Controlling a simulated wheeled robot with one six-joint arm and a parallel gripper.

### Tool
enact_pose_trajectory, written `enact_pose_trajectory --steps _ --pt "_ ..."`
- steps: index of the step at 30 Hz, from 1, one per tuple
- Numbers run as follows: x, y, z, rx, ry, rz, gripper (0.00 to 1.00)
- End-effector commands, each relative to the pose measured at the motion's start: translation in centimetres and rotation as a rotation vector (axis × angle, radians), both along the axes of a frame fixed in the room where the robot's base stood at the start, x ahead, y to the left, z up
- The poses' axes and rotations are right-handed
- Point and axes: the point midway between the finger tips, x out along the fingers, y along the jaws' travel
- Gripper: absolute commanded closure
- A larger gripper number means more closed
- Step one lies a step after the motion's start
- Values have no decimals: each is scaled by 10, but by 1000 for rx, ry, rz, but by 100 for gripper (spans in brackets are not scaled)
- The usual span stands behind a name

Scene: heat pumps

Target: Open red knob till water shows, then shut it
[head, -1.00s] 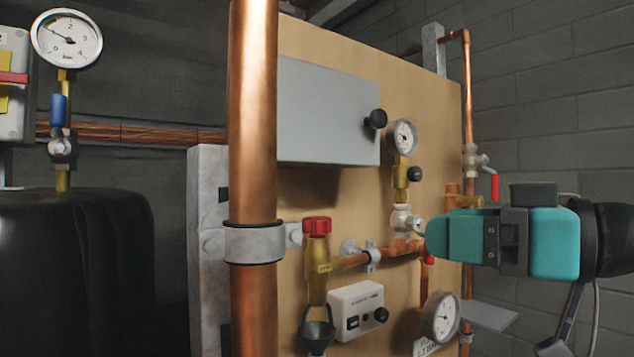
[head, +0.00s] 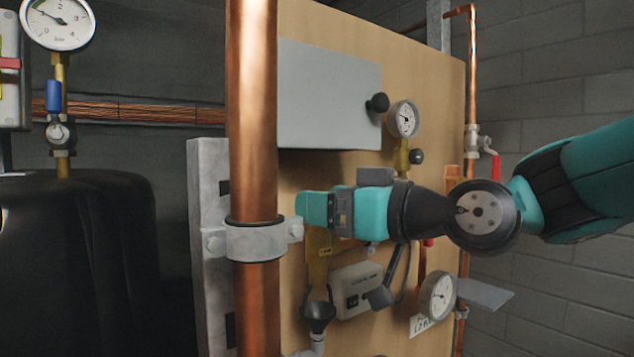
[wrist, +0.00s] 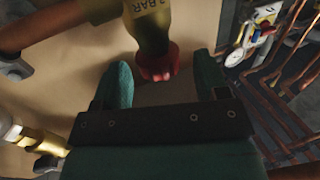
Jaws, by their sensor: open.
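The red knob (wrist: 158,62) sits on the end of a brass valve body (wrist: 150,22) marked "BAR" in the wrist view. My gripper (wrist: 163,80) is open, with its two teal fingers on either side of the knob. I cannot tell whether either finger touches it. In the head view my gripper (head: 312,207) covers the knob, and the brass valve body (head: 318,262) shows below it. Under the valve is a black funnel-shaped tundish (head: 318,313). No water is visible there.
A thick copper pipe (head: 254,110) with a grey clamp (head: 256,240) stands just left of my gripper. A grey box (head: 328,95) with a black knob is above. A small white control box (head: 352,287) and a gauge (head: 438,295) are below.

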Motion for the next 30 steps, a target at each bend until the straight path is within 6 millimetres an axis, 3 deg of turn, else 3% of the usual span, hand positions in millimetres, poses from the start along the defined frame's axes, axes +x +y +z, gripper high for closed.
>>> enact_pose_trajectory --steps 6,14,21,30 --pt "9 13 0 -1 1 1 33" --pt "10 14 -1 -1 -1 0 33" --pt "10 13 -1 0 0 0 82" --pt "9 16 -1 -3 5 -68 82"
